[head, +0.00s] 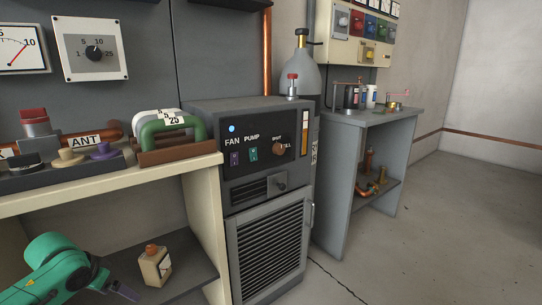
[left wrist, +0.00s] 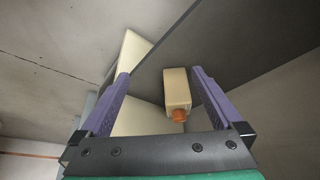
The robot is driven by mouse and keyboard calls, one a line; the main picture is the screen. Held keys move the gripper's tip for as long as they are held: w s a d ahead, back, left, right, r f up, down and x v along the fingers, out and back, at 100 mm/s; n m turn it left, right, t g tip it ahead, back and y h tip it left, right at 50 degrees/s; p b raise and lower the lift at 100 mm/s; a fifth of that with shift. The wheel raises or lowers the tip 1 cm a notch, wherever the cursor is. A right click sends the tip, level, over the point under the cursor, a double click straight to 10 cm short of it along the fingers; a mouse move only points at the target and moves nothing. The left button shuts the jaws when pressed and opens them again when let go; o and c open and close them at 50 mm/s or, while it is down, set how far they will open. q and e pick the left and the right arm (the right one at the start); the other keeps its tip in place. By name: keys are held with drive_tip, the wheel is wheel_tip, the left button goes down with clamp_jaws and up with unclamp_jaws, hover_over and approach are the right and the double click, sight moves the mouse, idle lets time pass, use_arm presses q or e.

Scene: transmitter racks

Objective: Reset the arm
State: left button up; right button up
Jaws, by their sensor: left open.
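My left arm is green and comes in from the lower left in the head view. Its left gripper (head: 122,291) is at the lower shelf, to the left of and below a cream bottle (head: 156,267) with an orange cap. In the left wrist view the left gripper (left wrist: 160,92) is open, with two purple fingers spread apart. The bottle (left wrist: 177,88) shows beyond and between the fingers, nearer the right one. Nothing is held. The right gripper is in neither view.
The cream bench top (head: 110,183) overhangs the lower shelf (head: 195,262) where the bottle stands. A grey cabinet (head: 270,245) with a fan and pump panel stands to the right. A grey side table (head: 372,118) is further right. Floor (head: 440,230) is open at the right.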

use_arm(q)
drive_tip(key=s+d+f+m+h, duration=0.1)
drive_tip(key=s+d+f+h, duration=0.1)
drive_tip(key=d+f, duration=0.55)
drive_tip(key=s+d+f+m+h, duration=0.1)
drive_tip(key=s+d+f+m, duration=0.1)
drive_tip(key=d+f, duration=0.6)
drive_tip(key=s+d+f+n+t+h, duration=0.1)
drive_tip(key=s+d+f+n+t, duration=0.1)
drive_tip(key=s+d, duration=0.95)
drive_tip(key=s+a+g+y+p, duration=0.2)
drive_tip(key=s+a+p, duration=0.5)
drive_tip(key=p, duration=0.9)
drive_tip(key=s+a+g+y+p, duration=0.2)
drive_tip(key=s+a+p, duration=0.6)
drive_tip(key=s+p, duration=0.6)
drive_tip(key=g+p, duration=0.1)
drive_tip(key=p, duration=0.2)
drive_tip(key=shift+s+r+g+y, duration=0.3)
drive_tip(key=shift+r+y, duration=0.05)
drive_tip(key=shift+y, duration=0.05)
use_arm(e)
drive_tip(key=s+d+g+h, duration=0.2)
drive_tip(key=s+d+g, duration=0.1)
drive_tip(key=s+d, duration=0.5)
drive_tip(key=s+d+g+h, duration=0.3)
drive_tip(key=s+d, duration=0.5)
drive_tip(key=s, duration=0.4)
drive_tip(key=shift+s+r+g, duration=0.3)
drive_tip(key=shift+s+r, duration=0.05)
